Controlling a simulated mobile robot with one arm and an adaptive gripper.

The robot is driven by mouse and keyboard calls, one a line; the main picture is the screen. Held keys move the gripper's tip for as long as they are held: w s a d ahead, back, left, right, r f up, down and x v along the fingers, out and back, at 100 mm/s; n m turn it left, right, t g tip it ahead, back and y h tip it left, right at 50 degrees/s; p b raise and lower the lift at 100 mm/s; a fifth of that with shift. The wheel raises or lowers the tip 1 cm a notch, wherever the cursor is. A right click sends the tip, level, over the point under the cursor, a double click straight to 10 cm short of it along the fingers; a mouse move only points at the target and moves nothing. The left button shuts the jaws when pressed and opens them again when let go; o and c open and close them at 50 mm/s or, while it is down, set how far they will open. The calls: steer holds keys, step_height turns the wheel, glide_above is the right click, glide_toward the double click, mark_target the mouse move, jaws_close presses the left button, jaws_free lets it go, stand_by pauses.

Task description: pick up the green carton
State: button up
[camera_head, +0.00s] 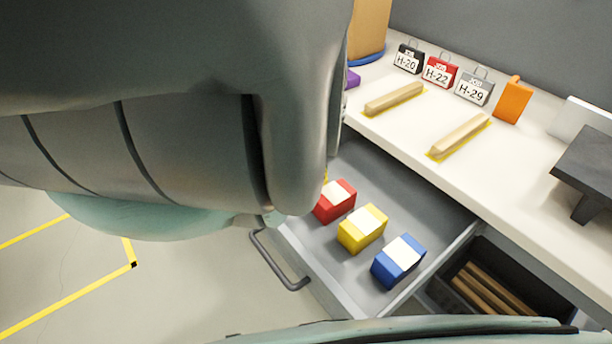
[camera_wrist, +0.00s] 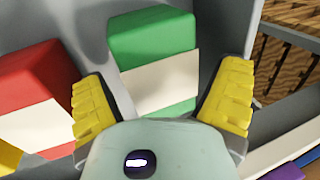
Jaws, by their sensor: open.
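The green carton (camera_wrist: 155,35) with a white label band stands in the upper middle of the wrist view. My gripper (camera_wrist: 163,75) is open, its two yellow fingers to the left and right of the carton's near part. I cannot tell whether either finger touches it. In the head view, the green carton is hidden behind my arm, and my gripper's fingers are not clearly seen there.
The open drawer (camera_head: 355,292) also holds red (camera_head: 334,202), yellow (camera_head: 362,230) and blue (camera_head: 398,262) cartons. The red carton (camera_wrist: 35,85) is just left of my gripper. The drawer wall is close on the right. The worktop (camera_head: 520,160) overhangs behind.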

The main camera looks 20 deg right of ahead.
steer(key=c, duration=1.2)
steer(key=shift+r, duration=0.15)
step_height(320, 180, up, 10)
steer(key=p, duration=0.2)
steer(key=shift+p, duration=0.4)
